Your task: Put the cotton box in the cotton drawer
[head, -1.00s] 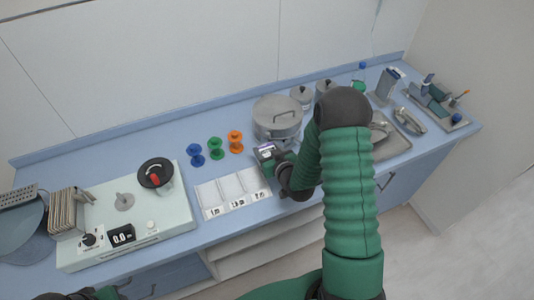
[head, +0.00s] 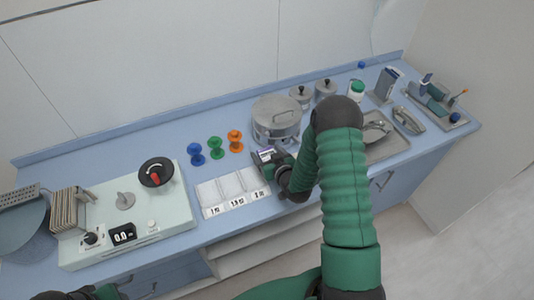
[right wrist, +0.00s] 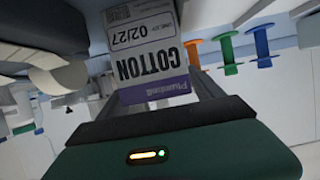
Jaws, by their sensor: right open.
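The cotton box (right wrist: 150,48), white and purple with the label COTTON, fills the upper middle of the right wrist view. In the head view the box (head: 267,153) is small and partly hidden by my right gripper (head: 273,160), beside the steel pot on the blue counter. My right gripper (right wrist: 155,88) is open, with the box between its fingers; I cannot tell whether they touch it. Part of my left arm's end (head: 80,294) shows at the bottom left, its fingers unclear. Drawer fronts with handles (head: 384,182) show below the counter; none is readable as the cotton drawer.
A steel pot (head: 277,121) stands just behind the box. Blue, green and orange spools (head: 216,147) and white labelled cards (head: 231,189) lie to the left. A pale device (head: 127,222) stands further left. A metal tray (head: 392,145) is right of my arm.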

